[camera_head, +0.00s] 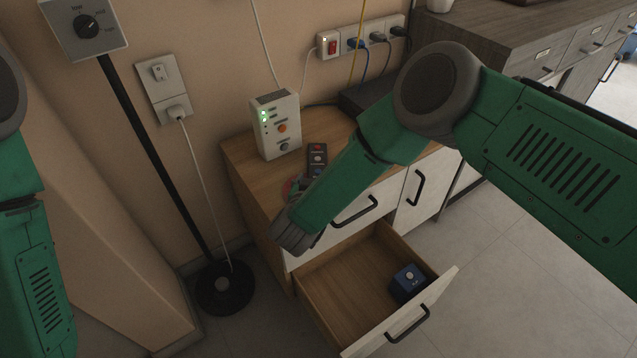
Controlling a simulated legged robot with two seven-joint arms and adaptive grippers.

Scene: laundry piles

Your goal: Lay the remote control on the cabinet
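A dark handset with coloured buttons, which looks like the remote control (317,156), lies on the wooden top of the cabinet (240,157), next to a white box. My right arm reaches in from the right across the cabinet. Its dark rounded end (294,236) is in front of the cabinet's front left part, above the open drawer. A small reddish thing (288,187) shows beside the forearm, partly hidden. My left arm shows at the left edge; its gripper is out of view.
The open drawer (330,279) holds a dark blue box (407,282). The white box (275,126) with lit green lights and a dark flat device (363,97) stand on the cabinet. A black pole stand (222,288) is at left. A power strip (333,44) hangs on the wall.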

